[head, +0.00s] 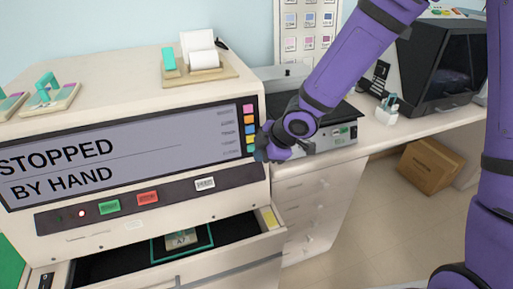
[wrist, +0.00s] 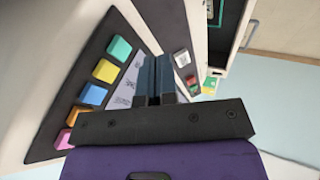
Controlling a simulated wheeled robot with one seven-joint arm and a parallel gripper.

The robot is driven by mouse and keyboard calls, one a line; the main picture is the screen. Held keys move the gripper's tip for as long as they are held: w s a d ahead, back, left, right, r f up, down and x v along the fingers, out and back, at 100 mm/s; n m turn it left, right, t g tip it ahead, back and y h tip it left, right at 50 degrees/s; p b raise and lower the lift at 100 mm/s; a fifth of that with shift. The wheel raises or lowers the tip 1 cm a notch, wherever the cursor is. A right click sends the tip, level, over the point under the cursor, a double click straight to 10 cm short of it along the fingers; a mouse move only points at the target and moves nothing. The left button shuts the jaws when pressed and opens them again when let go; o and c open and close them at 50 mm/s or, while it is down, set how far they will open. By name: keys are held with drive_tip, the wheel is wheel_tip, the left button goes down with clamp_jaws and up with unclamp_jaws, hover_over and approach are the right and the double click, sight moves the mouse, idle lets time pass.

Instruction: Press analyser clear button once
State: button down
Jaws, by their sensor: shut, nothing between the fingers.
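The analyser (head: 150,75) is a large cream cabinet whose screen (head: 110,160) reads "STOPPED BY HAND". A column of coloured buttons runs down the screen's right edge: pink (head: 248,108), orange (head: 249,119), blue (head: 250,130), yellow (head: 250,140) and teal at the bottom (wrist: 119,48). Their small labels are too blurred to read, so I cannot tell which is clear. My gripper (head: 264,154) is shut and empty, close to the column's lower end. In the wrist view its fingertips (wrist: 155,62) are beside the teal button; contact cannot be told.
Below the screen are green (head: 109,206), red (head: 148,198) and white (head: 205,183) buttons and a lit red lamp (head: 81,213). An open drawer (head: 230,232) juts out below, holding a small block (head: 181,239). A counter with equipment stands right.

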sight(252, 147)
drive_tip(key=shift+w+a+f, duration=0.15)
drive_tip(key=shift+w+a, duration=0.05)
drive_tip(key=shift+w, duration=0.4)
drive_tip(key=shift+w+a+f, duration=0.15)
drive_tip(key=shift+w, duration=0.5)
drive_tip(key=shift+w+a+f, duration=0.15)
drive_tip(key=shift+w+a, duration=0.05)
drive_tip(key=shift+w, duration=0.4)
drive_tip(key=shift+w+a, duration=0.2)
drive_tip(key=shift+w, duration=0.55)
